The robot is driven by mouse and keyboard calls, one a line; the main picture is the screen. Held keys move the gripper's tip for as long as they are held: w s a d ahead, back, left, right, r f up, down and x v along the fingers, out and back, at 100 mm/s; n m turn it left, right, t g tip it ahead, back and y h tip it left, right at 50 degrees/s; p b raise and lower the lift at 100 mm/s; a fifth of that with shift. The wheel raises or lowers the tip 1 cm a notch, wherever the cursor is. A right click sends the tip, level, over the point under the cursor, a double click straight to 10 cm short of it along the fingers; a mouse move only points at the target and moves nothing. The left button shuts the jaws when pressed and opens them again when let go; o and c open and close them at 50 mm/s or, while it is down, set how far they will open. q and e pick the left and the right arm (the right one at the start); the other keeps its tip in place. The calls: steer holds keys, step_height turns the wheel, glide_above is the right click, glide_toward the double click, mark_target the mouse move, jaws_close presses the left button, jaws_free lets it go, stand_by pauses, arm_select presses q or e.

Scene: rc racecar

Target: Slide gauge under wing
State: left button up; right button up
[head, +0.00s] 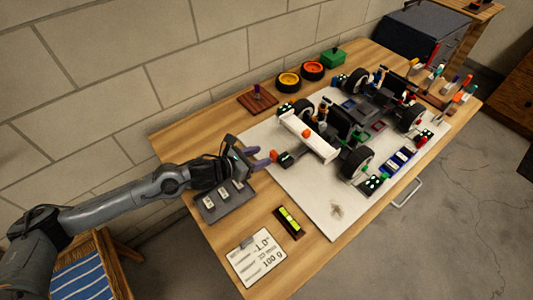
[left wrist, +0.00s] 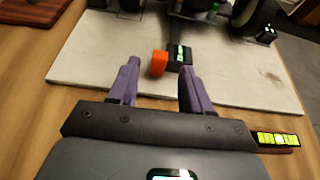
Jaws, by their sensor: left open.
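The white wing (head: 308,138) spans the near end of the racecar (head: 365,105), which stands on a pale board. A small black piece with a lit face (left wrist: 180,55) and an orange block (left wrist: 159,63), apparently the gauge, lies on the board near the wing; its orange end (head: 274,156) also shows in the head view. My left gripper (head: 262,158) is open, its purple fingers pointing at this piece. In the left wrist view the orange block lies just beyond and between the fingertips (left wrist: 156,85), not clearly touching. My right gripper is not in view.
A yellow-green level (head: 289,220) and a written card (head: 262,257) lie on the near table. A grey tray (head: 224,201) with small blocks sits below my left wrist. Yellow (head: 288,82) and orange wheels (head: 312,70) stand behind. The board's near corner is mostly clear.

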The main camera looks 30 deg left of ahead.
arm_select(q)
steer(key=v, duration=0.6)
steer(key=shift+s, duration=0.1)
stand_by(0.3)
